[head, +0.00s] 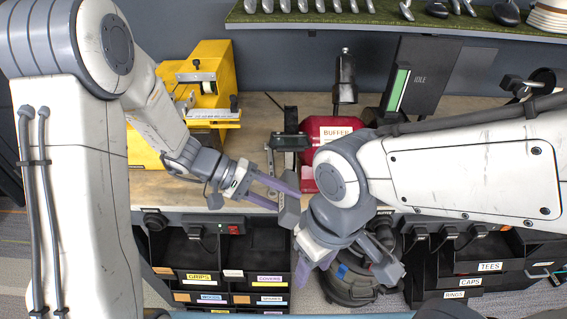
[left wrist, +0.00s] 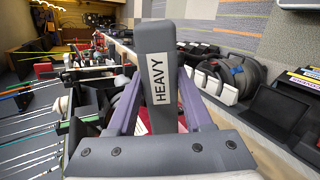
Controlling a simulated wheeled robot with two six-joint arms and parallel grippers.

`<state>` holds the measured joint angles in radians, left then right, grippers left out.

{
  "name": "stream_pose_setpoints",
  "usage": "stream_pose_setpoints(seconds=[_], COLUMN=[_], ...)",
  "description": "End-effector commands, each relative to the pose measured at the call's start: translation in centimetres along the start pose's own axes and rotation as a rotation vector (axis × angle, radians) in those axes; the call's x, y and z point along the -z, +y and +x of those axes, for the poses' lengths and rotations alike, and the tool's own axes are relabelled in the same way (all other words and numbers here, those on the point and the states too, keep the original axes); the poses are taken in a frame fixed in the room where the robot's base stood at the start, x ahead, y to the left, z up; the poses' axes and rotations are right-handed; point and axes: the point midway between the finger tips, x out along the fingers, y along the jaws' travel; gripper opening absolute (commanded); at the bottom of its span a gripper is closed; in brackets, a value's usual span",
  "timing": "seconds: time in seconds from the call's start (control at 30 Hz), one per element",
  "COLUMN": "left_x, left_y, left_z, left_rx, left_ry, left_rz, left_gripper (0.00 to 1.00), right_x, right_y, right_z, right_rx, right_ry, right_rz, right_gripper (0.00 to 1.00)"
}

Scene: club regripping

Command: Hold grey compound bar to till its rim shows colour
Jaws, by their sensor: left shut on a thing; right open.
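My left gripper (head: 279,194) is shut on the grey compound bar (head: 289,213), in front of the buffer. In the left wrist view the bar (left wrist: 155,42) stands between the purple fingers, with a white label reading HEAVY. The red buffer (head: 318,160) stands on the bench, partly hidden by my right arm. A dark wheel-like part at its left side is small, and I cannot tell any colour on its rim. I cannot tell whether the bar touches it. My right gripper (head: 345,268) is open and empty, lower in the head view, in front of the bench edge.
A yellow machine (head: 205,85) stands on the bench at the left. A dark panel reading IDLE with a green strip (head: 397,90) stands behind the buffer. Labelled bins (head: 200,262) are below the bench. Club heads lie on a green shelf (head: 340,18) above. Bare bench shows between machine and buffer.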

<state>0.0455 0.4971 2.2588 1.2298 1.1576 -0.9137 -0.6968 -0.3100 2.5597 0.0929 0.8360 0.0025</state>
Motion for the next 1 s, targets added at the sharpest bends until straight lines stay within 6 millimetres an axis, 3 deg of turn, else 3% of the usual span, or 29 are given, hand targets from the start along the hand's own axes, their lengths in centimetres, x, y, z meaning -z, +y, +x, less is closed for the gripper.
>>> stream_pose_setpoints(seconds=[0.07, 0.57, 1.0], left_x=[-0.4, -0.4, 5.1], left_y=[0.7, 0.4, 0.5], left_z=[-0.2, -0.3, -0.1], left_rx=[0.004, 0.004, 0.004], left_ry=[-0.010, -0.006, -0.009], left_rz=[0.006, 0.006, 0.007], left_gripper=[0.00, 0.00, 0.00], right_x=[0.0, -0.1, -0.1], right_y=[-0.1, 0.0, 0.1], right_z=[-0.6, 0.3, 1.6], right_rx=[0.000, 0.000, 0.000], right_ry=[-0.001, -0.001, 0.000], right_rz=[0.000, 0.000, -0.001], right_gripper=[0.50, 0.50, 0.50])
